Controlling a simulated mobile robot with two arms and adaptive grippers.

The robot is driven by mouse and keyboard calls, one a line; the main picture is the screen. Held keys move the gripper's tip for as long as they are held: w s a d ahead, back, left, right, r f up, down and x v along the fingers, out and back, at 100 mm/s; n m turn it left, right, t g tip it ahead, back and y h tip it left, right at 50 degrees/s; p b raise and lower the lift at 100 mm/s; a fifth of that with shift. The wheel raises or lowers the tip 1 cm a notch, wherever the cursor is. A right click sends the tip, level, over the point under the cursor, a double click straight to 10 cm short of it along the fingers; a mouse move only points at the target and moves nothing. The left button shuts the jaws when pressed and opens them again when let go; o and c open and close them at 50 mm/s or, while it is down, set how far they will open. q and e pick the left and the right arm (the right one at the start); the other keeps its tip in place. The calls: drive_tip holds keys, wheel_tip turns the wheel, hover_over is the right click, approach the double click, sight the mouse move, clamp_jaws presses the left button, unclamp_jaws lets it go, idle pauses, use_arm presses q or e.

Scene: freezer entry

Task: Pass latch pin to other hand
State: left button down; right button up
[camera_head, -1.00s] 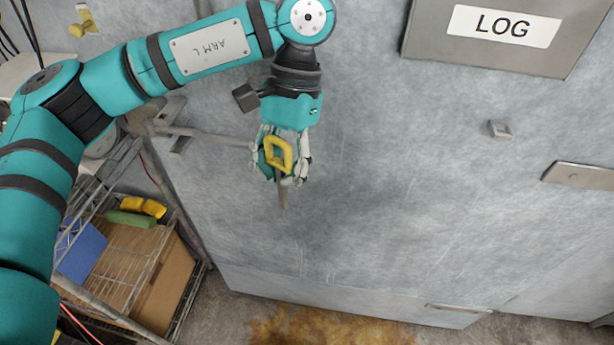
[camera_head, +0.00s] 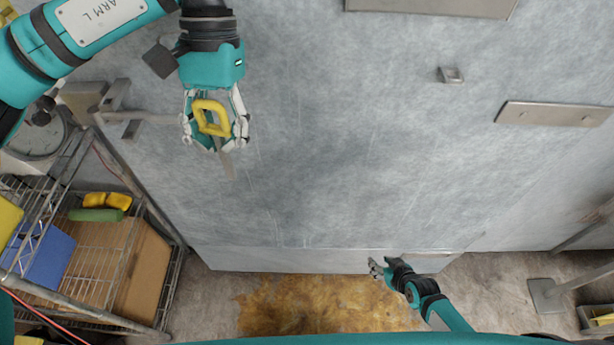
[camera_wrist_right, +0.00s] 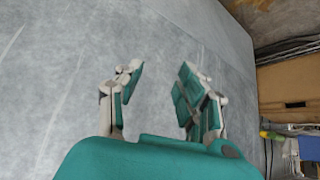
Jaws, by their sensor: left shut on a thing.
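The latch pin (camera_head: 211,118) has a yellow loop handle and a grey shaft that points down and slightly right. My left gripper (camera_head: 216,128) is shut on it, in front of the grey freezer door at the upper left of the head view. My right gripper (camera_head: 376,268) is low in the head view, well below and to the right of the pin. In the right wrist view its two fingers (camera_wrist_right: 155,100) are spread apart with nothing between them. The pin does not show in the right wrist view.
The grey freezer door (camera_head: 330,150) fills the middle, with a door handle bar (camera_head: 150,117) near my left gripper. A wire shelf (camera_head: 100,250) with boxes stands at the lower left. A metal plate (camera_head: 555,114) is at the right. Space between the grippers is clear.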

drive_tip(key=w+a+r+n+t+y, duration=0.1)
drive_tip(key=w+a+r+y, duration=0.2)
drive_tip(key=r, duration=0.6)
drive_tip(key=w+a+r+n+t+y, duration=0.1)
drive_tip(key=w+a+r, duration=0.3)
drive_tip(key=r, duration=0.5)
drive_tip(key=w+a+r+n+t+y, duration=0.1)
drive_tip(key=w+a+r+n+y, duration=0.2)
drive_tip(key=r, duration=0.6)
drive_tip(key=n+g+y, duration=0.4)
drive_tip(key=n+y, duration=0.2)
drive_tip(key=y, duration=0.2)
approach(232, 162)
drive_tip(key=x, duration=1)
drive_tip(key=shift+w+a+f, duration=0.2)
drive_tip(key=shift+f, duration=0.15)
drive_tip(key=shift+c, duration=0.3)
drive_tip(key=c, duration=0.7)
drive_tip(key=shift+d, duration=0.1)
clamp_jaws()
